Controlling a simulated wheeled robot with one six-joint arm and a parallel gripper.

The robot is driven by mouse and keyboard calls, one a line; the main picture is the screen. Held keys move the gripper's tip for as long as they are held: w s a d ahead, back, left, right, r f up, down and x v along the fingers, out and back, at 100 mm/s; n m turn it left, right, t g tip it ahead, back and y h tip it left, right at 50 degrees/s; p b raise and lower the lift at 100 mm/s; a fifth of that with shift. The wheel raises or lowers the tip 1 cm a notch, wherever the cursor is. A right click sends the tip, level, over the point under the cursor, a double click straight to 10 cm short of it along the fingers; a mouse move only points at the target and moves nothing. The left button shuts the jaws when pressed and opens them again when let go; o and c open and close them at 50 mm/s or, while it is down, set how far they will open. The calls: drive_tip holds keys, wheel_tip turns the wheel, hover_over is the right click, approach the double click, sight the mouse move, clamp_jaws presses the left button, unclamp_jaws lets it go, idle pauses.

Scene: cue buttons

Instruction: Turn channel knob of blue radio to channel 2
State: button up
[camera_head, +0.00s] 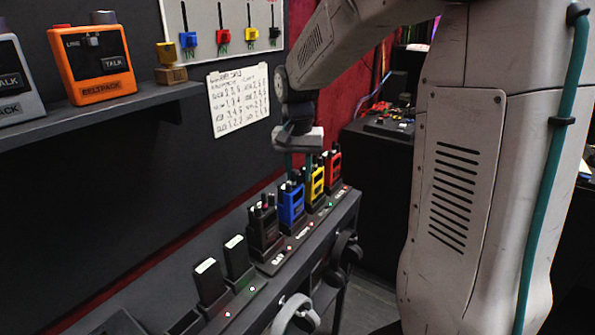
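The blue radio (291,204) stands upright in a charging rack on the dark shelf, between a black radio (265,228) and a yellow radio (317,184). Its knobs are small and dark on its top. The channel setting is too small to read. My gripper (298,168) points down just above the blue radio's top, close to its knobs. I cannot tell whether it touches a knob. Its fingers are small and partly hidden, so their opening is unclear.
A red radio (333,169) stands beyond the yellow one. Dark battery packs (209,282) sit in chargers nearer me. Headsets (294,314) hang on the rack's front. A paper list (239,100) and a board (228,22) hang on the wall. An orange beltpack (92,65) stands on the upper shelf.

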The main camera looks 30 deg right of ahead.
sight(298, 174)
wheel_tip(298, 174, up, 7)
drive_tip(key=shift+r, duration=0.45)
idle(0.3)
drive_tip(key=shift+a, duration=0.15)
